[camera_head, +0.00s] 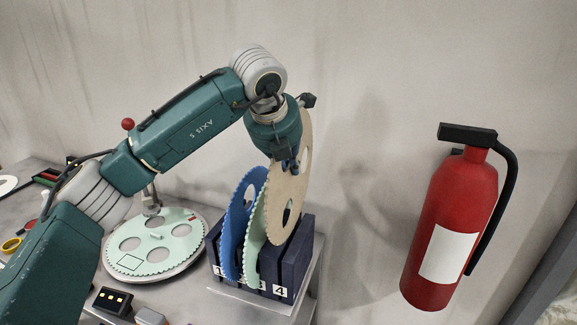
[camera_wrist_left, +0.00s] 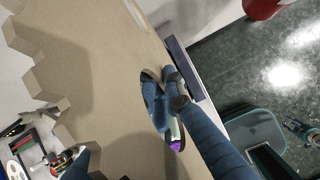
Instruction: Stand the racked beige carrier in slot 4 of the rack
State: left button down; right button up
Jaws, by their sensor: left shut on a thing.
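The beige carrier (camera_head: 290,196), a thin toothed disc with round holes, stands on edge at the rack (camera_head: 304,252). My left gripper (camera_head: 291,166) is shut on it from above, in its upper part. In the left wrist view the beige carrier (camera_wrist_left: 90,80) fills much of the picture, and the gripper's blue fingers (camera_wrist_left: 168,100) are at one of its holes. Its lower edge overlaps the rack's right part in the head view; I cannot tell whether it is seated in a slot or held above. The label 4 (camera_head: 279,290) shows on the rack's front. My right gripper is not in view.
A blue carrier (camera_head: 238,215) and a pale green carrier (camera_head: 252,250) stand in the rack left of the beige one. A round plate with a pale green disc (camera_head: 155,258) lies to the left. A red fire extinguisher (camera_head: 457,215) is at the right by the wall.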

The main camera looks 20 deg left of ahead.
aim_at(288, 191)
pick_arm(q)
jog(key=shift+r, duration=0.1)
dwell(0.6)
jog(key=shift+b, duration=0.3)
dwell(0.9)
jog(key=shift+f+b, duration=1.35)
jog(key=shift+f, duration=0.2)
jog(key=shift+f+b, duration=1.6)
jog(key=shift+f, duration=0.4)
jog(key=shift+f+b, duration=1.85)
jog(key=shift+f, duration=0.45)
jog(key=shift+f, duration=0.1)
